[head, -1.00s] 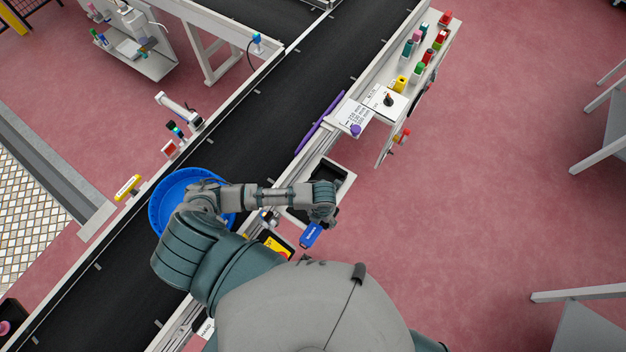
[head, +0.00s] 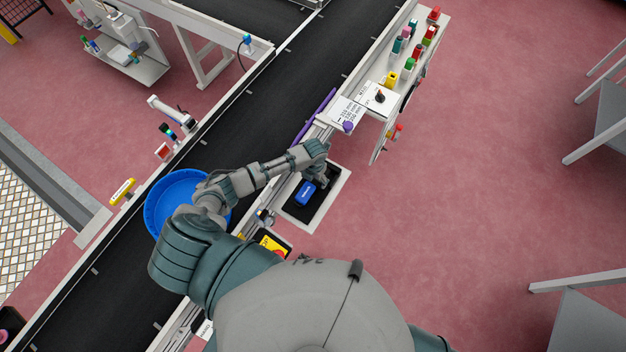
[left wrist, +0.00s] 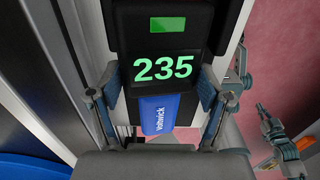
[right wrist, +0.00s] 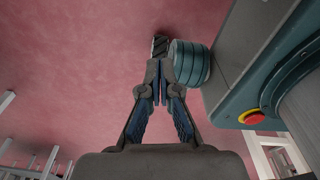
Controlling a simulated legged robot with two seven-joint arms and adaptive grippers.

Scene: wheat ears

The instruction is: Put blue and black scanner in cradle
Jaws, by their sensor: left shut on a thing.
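The blue and black scanner (head: 306,192) is in my left gripper (head: 318,174), over the black recess of a pale-framed tray (head: 341,198) beside the conveyor. I cannot tell whether it touches the tray, which may be the cradle. In the left wrist view, the scanner's blue part (left wrist: 157,115) reads "Voltwick", below a black part with green digits "235". The fingers of my left gripper (left wrist: 161,88) are on either side of it. My right gripper (right wrist: 160,88) shows only in the right wrist view, with its fingertips together and nothing visible between them.
A blue round bin (head: 160,219) stands on the black conveyor (head: 262,112) to the left. A yellow and red panel (head: 273,243) is just below the tray. A white shelf (head: 405,78) with several coloured items is above right. Open pink floor lies to the right.

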